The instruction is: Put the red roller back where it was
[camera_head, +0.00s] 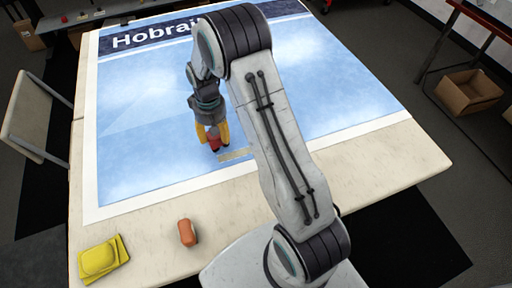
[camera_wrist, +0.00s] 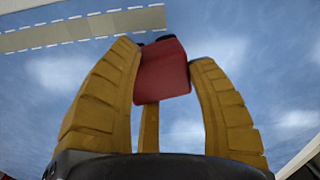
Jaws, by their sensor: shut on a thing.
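My gripper (camera_head: 212,136) has yellow fingers and is shut on the red roller (camera_head: 214,144), over the blue printed film (camera_head: 150,130). In the wrist view the red roller (camera_wrist: 162,72) sits between the yellow fingers near their tips, with dark ends at its top edge. Part of the roller is hidden by the fingers in the head view. I cannot tell whether the roller touches the film.
A pale dashed strip (camera_head: 236,154) lies on the film beside the roller. An orange-brown block (camera_head: 187,232) and yellow folded cloths (camera_head: 102,260) lie on the table's (camera_head: 150,222) bare front edge. A chair (camera_head: 30,115) stands left; a cardboard box (camera_head: 468,92) is at right.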

